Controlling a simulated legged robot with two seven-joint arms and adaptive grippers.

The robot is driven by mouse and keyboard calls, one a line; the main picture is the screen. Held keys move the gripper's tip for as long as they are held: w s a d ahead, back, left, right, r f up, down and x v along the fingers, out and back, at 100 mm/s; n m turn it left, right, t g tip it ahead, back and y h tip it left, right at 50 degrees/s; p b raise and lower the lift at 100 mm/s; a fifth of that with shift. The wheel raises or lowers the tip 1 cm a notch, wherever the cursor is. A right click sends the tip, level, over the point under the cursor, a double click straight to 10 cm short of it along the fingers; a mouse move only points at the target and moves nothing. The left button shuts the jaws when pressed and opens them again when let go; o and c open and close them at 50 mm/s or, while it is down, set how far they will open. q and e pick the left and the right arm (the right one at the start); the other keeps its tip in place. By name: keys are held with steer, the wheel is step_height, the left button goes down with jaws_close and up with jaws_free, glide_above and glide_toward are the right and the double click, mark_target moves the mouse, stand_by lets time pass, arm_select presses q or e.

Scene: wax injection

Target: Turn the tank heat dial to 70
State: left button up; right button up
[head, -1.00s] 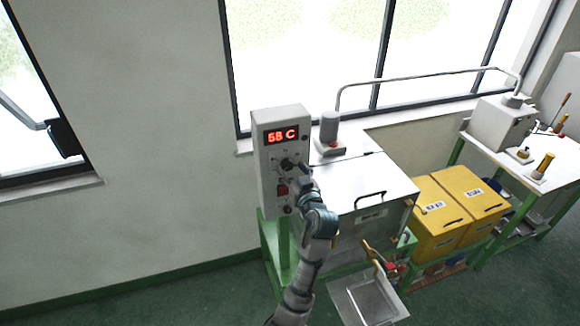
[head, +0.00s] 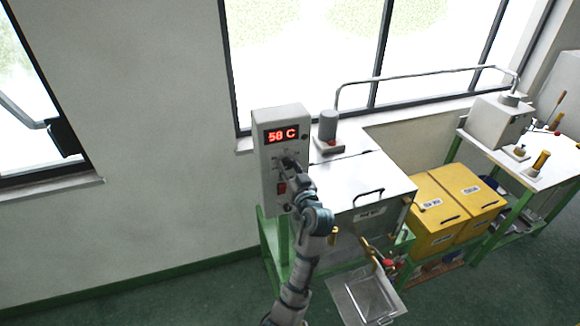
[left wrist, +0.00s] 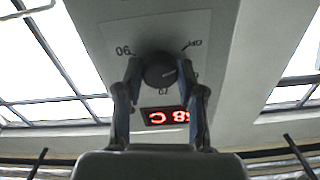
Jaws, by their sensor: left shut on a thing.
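The grey control box (head: 264,158) stands upright on the left of the wax tank (head: 350,190). Its red display (head: 282,135) seems to read 58 C; the last digit is blurred. The black heat dial (left wrist: 160,70) sits below the display, and in the left wrist view it appears upside down amid printed scale numbers. My left gripper (head: 292,167) reaches the box front from below. In the left wrist view its fingers (left wrist: 160,82) are on either side of the dial and shut on it. In the head view the fingers partly hide the dial.
A red switch (head: 281,188) sits below the dial, close to my left gripper. Yellow bins (head: 440,225) and a white-topped table (head: 545,165) stand to the right. A metal tray (head: 365,297) is at the front. The wall left of the box is clear.

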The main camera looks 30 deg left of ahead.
arm_select(q)
steer(key=m+p, duration=0.2)
steer(key=m, duration=0.1)
steer(key=shift+m, duration=0.4)
steer(key=m, duration=0.3)
steer(key=shift+f+m+p, duration=0.1)
steer(key=shift+m+p, duration=0.2)
steer(key=shift+p, duration=0.05)
steer(key=m, duration=0.3)
steer(key=shift+m, duration=0.3)
steer(key=m, duration=0.3)
steer(key=shift+m, duration=0.3)
steer(key=m, duration=0.4)
steer(key=shift+m, duration=1.7)
